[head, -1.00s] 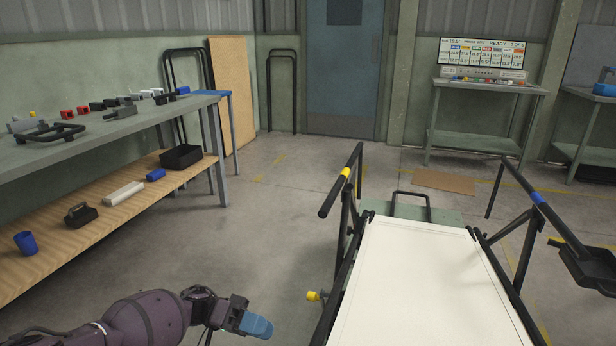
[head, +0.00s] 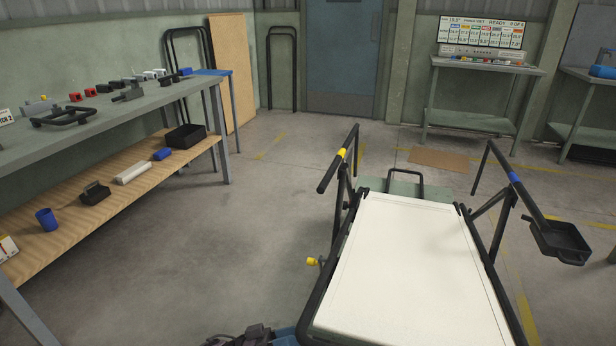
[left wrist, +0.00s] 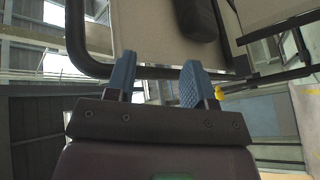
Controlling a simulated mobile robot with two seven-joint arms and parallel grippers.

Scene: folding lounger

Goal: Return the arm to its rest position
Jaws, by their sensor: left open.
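My left gripper (left wrist: 157,78) shows in the left wrist view with its two blue fingers apart and nothing between them. In the head view only a dark and blue part of it (head: 285,337) shows at the bottom edge, beside the lower left corner of the lounger. The lounger (head: 410,270) has a cream panel in a black tube frame. In the left wrist view its black tube (left wrist: 75,40) and pale panel (left wrist: 145,30) lie beyond the fingertips. I cannot tell whether they touch. My right gripper is in neither view.
A yellow knob (head: 313,261) sticks out from the lounger's left side. Armrest bars with a yellow band (head: 341,154) and a blue band (head: 515,177) rise beside the panel. A black tray (head: 560,243) hangs at right. A workbench (head: 120,105) stands left; the floor between is clear.

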